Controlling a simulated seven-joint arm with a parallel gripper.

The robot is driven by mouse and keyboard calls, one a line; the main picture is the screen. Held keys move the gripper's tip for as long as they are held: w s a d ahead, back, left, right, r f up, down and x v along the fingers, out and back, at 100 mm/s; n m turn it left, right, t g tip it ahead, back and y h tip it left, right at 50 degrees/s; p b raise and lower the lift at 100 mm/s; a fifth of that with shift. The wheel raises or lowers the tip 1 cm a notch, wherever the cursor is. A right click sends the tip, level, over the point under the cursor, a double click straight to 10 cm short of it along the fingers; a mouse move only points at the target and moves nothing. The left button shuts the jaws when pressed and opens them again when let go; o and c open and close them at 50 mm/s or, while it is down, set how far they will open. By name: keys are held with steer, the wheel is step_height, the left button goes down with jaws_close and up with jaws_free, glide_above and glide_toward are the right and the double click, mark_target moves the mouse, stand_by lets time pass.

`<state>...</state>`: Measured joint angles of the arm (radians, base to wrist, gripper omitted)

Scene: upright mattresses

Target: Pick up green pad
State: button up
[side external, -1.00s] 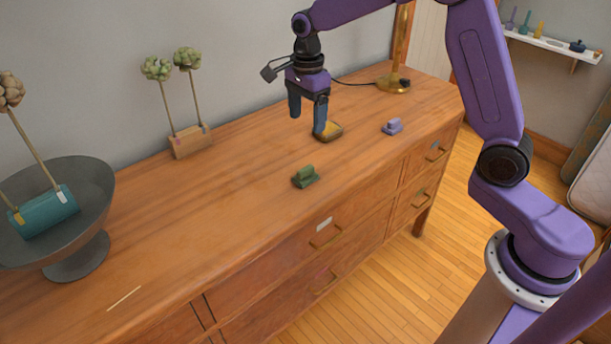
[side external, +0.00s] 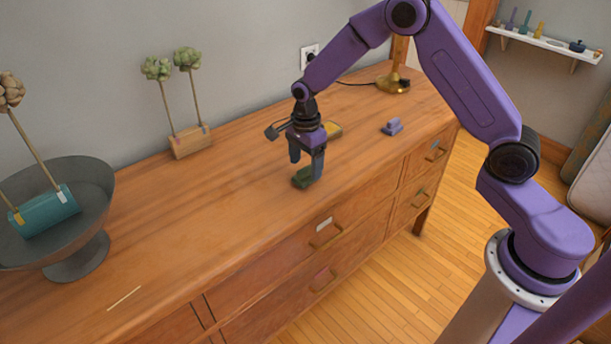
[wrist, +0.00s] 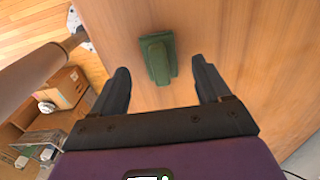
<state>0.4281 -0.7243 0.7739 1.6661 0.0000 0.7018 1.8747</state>
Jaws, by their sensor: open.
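The green pad (side external: 302,178) is a small block with a raised grip, lying on the wooden dresser top near its front edge. It also shows in the wrist view (wrist: 158,58), just beyond the fingertips and between their lines, nearer the left finger. My gripper (side external: 307,170) is open and empty, pointing down above the pad. In the side view the right finger overlaps part of the pad. In the wrist view my two fingers (wrist: 160,76) stand apart with the pad ahead of them.
A yellow pad (side external: 332,130) lies behind my gripper and a purple pad (side external: 392,127) to the right. A brass lamp base (side external: 393,83) stands at the back. A grey bowl (side external: 95,200) and a wooden plant holder (side external: 190,142) stand left. The dresser top (side external: 220,200) left of the gripper is clear.

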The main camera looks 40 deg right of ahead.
steer(key=shift+f, duration=1.2)
steer(key=c, duration=1.3)
steer(key=shift+r, duration=0.15)
steer(key=shift+r, duration=0.5)
step_height(320, 180, up, 2)
steer(key=shift+r, duration=0.15)
steer(key=shift+s+d+r, duration=0.3)
steer(key=shift+s+r, duration=1.3)
steer(key=shift+s, duration=0.7)
steer(key=shift+s+d+r, duration=0.3)
steer(key=shift+s+r, duration=1.25)
steer(key=shift+s, duration=0.8)
steer(key=shift+s+d+r, duration=0.3)
steer(key=shift+s+r, duration=1.3)
steer(key=shift+s, duration=0.7)
